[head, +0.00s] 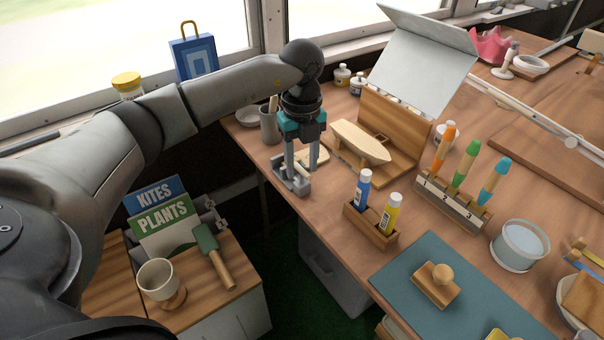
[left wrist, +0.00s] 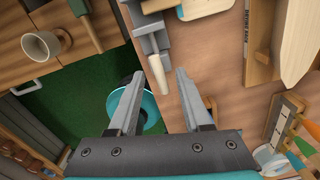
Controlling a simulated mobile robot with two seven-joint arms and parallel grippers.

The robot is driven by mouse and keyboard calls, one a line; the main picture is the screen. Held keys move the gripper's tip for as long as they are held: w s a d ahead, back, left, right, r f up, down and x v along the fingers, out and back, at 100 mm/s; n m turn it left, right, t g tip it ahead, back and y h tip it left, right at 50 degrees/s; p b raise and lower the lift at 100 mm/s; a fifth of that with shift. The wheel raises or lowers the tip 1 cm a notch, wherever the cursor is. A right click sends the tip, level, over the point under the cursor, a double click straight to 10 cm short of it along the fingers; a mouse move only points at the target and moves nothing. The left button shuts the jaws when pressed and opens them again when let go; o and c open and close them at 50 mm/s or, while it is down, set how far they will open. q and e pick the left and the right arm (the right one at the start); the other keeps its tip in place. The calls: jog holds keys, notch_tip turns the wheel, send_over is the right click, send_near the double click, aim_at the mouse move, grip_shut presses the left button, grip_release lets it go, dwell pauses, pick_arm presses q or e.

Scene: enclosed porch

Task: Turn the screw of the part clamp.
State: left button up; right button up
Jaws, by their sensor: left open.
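The part clamp (head: 283,184) is a grey metal block at the table's near left edge, below my left gripper (head: 303,166). In the left wrist view the clamp (left wrist: 148,38) is at the top centre. Its screw has a pale, rod-like handle (left wrist: 160,76) pointing toward the camera's lower side. My left gripper (left wrist: 159,76) is open and pointed down, with the handle showing between its fingertips. The fingers appear apart from the handle. In the head view the fingers partly hide the clamp. My right gripper is not in view.
Beside the clamp stand a grey cup (head: 268,126) and a wooden stand with a pale boat-shaped piece (head: 360,143). A glue-bottle rack (head: 371,232) and marker block (head: 452,204) are to the right. A low cabinet with a mug (head: 157,279) is at lower left.

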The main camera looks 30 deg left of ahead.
aim_at(302, 176)
pick_arm(q)
jog(key=shift+f, duration=1.15)
jog(key=shift+c, duration=0.3)
grip_shut()
